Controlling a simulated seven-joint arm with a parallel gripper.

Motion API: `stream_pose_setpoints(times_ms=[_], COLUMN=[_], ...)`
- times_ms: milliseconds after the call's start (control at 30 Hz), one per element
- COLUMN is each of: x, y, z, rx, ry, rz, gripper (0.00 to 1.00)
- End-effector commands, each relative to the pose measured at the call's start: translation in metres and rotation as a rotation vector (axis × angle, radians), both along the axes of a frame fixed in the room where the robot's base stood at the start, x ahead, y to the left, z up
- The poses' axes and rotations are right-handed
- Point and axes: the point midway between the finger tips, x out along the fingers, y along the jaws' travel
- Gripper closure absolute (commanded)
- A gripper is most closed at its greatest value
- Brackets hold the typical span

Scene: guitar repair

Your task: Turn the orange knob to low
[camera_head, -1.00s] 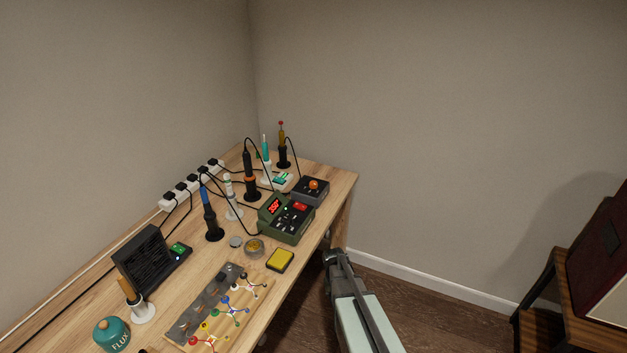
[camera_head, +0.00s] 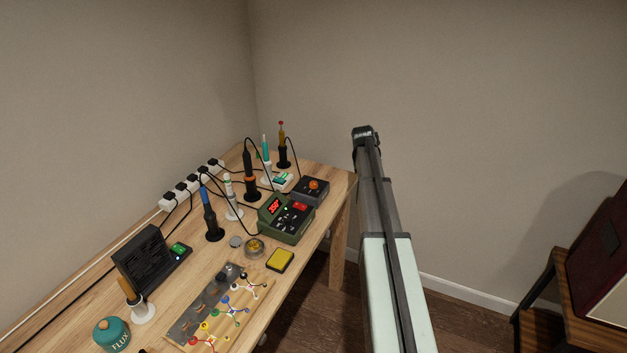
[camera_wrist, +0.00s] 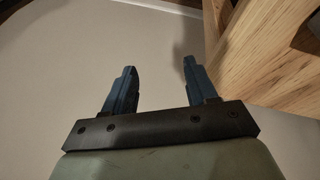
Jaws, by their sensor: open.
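The orange knob (camera_head: 314,184) sits on top of a small dark grey box (camera_head: 310,192) near the right end of the workbench. I cannot read its setting at this size. My gripper (camera_head: 363,131) is beyond the bench's right edge, to the right of and higher in the picture than the knob. In the wrist view my gripper (camera_wrist: 157,75) has its two blue fingers apart, with nothing between them. The knob and its box are not in the wrist view.
A green soldering station (camera_head: 287,219) with a red display stands just in front of the box. Several iron stands and cables are left of and behind it. The bench's wooden edge or leg (camera_wrist: 262,50) fills the wrist view's upper right, close to the right finger.

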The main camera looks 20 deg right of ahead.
Motion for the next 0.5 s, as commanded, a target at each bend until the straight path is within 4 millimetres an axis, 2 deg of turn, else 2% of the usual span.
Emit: stream_pose_setpoints(times_ms=[33,67,200,300,400,500], x=[0.014,0.019,0.036,0.041,0.041,0.04], y=[0.017,0.028,0.094,0.14,0.174,0.194], z=[0.022,0.033,0.082,0.111,0.133,0.146], rx=[0.02,0.037,0.127,0.187,0.233,0.261], ry=[0.008,0.019,0.081,0.127,0.161,0.184], rz=[0.033,0.056,0.189,0.286,0.364,0.412], gripper=[0.43,0.43,0.43,0.43,0.43,0.43])
